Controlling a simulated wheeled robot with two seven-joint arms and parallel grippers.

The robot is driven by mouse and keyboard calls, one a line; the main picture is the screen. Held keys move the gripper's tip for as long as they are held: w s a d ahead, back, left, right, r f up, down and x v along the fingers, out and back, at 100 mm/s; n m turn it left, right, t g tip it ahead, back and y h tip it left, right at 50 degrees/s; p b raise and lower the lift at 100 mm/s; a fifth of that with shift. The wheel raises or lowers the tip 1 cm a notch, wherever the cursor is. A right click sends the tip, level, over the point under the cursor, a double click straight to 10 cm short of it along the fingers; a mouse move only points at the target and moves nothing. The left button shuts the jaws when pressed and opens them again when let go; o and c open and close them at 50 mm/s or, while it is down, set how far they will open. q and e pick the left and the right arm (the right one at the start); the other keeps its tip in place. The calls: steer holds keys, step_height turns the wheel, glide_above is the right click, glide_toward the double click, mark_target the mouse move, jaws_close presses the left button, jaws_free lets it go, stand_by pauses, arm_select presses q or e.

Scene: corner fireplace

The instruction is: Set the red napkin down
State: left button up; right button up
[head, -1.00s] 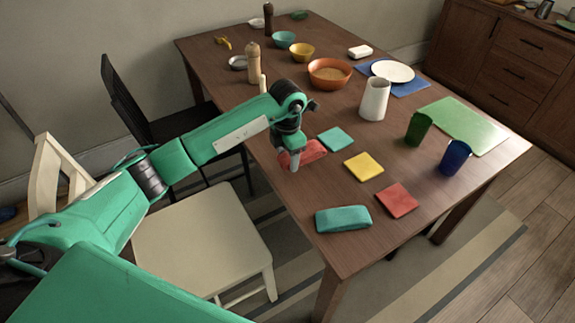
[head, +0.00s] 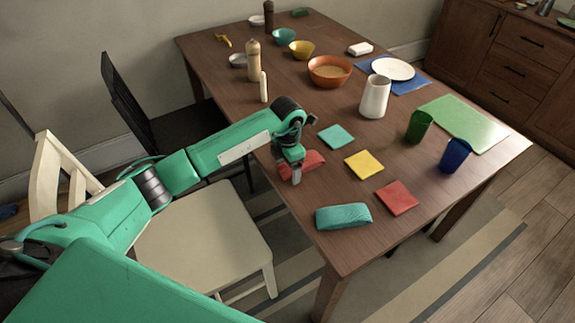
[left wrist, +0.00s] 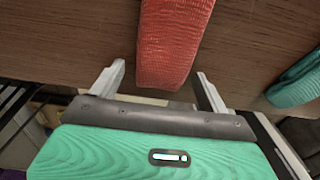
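The red napkin (head: 314,159), a folded, rounded strip, lies on the wooden table (head: 330,195) near its left edge. My left gripper (head: 291,177) is low over its near end and partly hides it. In the left wrist view the napkin (left wrist: 172,38) runs between the two spread fingers (left wrist: 160,88), with a gap on both sides. The left gripper is open. My right gripper is in neither view.
A turquoise napkin (head: 343,216) lies nearer the front edge. Turquoise (head: 336,136), yellow (head: 363,165) and red (head: 397,197) squares lie to the right. A white pitcher (head: 375,97) and two cups stand farther right. A cream chair (head: 205,235) stands below my left arm.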

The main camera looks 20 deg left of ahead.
arm_select(q)
steer(key=shift+r, duration=1.1)
step_height(320, 180, up, 4)
steer(key=shift+f+b, duration=0.15)
steer(key=shift+b, duration=0.15)
step_height(320, 180, up, 6)
steer(key=shift+r, duration=0.2)
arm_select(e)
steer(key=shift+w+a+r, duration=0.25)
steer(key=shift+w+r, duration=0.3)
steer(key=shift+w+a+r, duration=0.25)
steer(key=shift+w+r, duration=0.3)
